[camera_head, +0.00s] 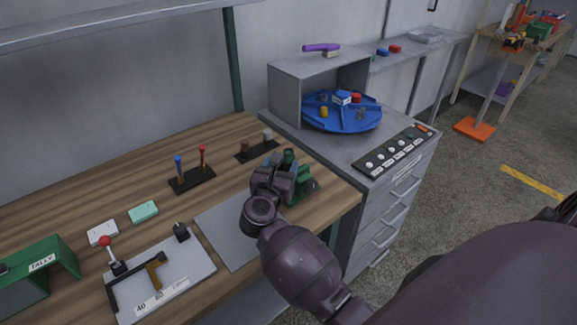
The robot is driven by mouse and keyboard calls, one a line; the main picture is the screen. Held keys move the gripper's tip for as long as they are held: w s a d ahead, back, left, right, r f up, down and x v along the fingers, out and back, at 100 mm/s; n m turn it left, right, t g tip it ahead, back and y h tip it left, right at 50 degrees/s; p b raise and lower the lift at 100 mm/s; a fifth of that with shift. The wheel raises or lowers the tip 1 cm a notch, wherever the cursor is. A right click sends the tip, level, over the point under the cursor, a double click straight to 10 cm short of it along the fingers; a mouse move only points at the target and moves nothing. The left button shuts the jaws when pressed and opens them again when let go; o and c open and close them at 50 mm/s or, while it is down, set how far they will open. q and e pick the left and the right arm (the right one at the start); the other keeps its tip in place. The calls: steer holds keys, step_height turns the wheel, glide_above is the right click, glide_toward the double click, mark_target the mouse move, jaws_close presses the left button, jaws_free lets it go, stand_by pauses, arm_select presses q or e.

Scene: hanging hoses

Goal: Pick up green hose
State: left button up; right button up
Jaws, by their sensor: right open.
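My right arm reaches over the wooden bench from the lower right. Its gripper (284,168) is open at the bench's right end, in front of a dark green object (308,187). The gripper covers much of this object, and more green shows just beyond the fingers. I cannot tell whether the fingers touch it or are around it. I cannot clearly make out a green hose; the half-hidden green object does not show a clear hose shape. My left gripper is not in view.
The wooden bench (120,182) holds a grey mat (222,232), a black block with blue and red levers (191,180), a green TALLY box (45,262) and a white lever panel (190,268). A grey cabinet (350,215) with a blue turntable (350,122) stands close on the right.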

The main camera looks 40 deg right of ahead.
mark_target(287, 155)
steer(key=x, duration=0.5)
steer(key=shift+d, duration=0.15)
jaws_close()
